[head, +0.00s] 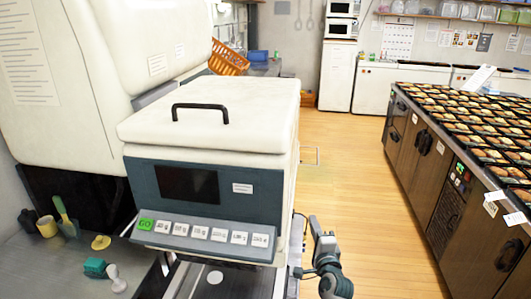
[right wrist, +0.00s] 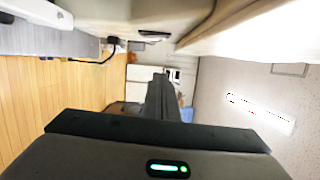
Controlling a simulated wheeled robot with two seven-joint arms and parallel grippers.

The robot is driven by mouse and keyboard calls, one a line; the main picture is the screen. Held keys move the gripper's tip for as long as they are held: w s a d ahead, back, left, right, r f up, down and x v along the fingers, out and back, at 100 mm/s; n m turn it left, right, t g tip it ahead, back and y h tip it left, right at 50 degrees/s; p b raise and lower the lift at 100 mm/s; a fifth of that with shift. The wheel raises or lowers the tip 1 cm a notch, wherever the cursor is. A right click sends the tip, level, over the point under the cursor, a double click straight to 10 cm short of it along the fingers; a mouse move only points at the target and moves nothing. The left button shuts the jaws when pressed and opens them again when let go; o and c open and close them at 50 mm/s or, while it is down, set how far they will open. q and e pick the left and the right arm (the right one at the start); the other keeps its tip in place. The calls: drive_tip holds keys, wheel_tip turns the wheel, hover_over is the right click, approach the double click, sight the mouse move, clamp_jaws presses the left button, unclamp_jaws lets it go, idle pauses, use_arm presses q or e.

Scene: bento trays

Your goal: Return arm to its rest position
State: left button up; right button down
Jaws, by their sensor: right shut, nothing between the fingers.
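My right gripper (head: 315,222) shows at the bottom middle of the head view, beside the right side of the large white machine (head: 225,108). The dark grey arm behind it (head: 332,278) runs down to the bottom edge. In the right wrist view the fingers (right wrist: 161,84) are together with nothing between them. The picture there is turned on its side, with the wood floor at the left. I cannot tell whether the gripper touches the machine's side. My left gripper is not in view.
The machine has a black lid handle (head: 200,106) and a row of buttons with a green GO (head: 145,224). At the right a long counter (head: 430,165) carries many bento trays. The wood floor (head: 350,180) between is clear. An orange basket (head: 228,60) stands behind.

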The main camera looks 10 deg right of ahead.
drive_tip(key=s+a+f+n+g+y, duration=0.1)
drive_tip(key=s+f+n+g, duration=0.1)
drive_tip(key=s+f+n, duration=0.4)
drive_tip(key=s+a+f+n+g+y, duration=0.1)
drive_tip(key=s+f+n+g, duration=0.15)
drive_tip(key=s, duration=0.65)
drive_tip(key=s+a+f+n+g+y, duration=0.1)
drive_tip(key=s+f+n+g, duration=0.3)
drive_tip(key=s, duration=0.3)
drive_tip(key=s+d+f+n+g+h, duration=0.1)
drive_tip(key=s+f+n+g, duration=0.2)
drive_tip(key=s, duration=1.2)
drive_tip(key=s+d+f+n+g+h, duration=0.1)
drive_tip(key=s+n+g, duration=0.3)
drive_tip(key=s, duration=1)
wheel_tip(320, 180, down, 29)
drive_tip(key=s+n, duration=0.2)
drive_tip(key=s+d+f+g, duration=0.1)
drive_tip(key=s+d+f, duration=0.1)
drive_tip(key=s+f, duration=1.4)
drive_tip(key=shift+s+d+f, duration=0.15)
drive_tip(key=shift+s+d, duration=0.15)
drive_tip(key=shift+s, duration=0.45)
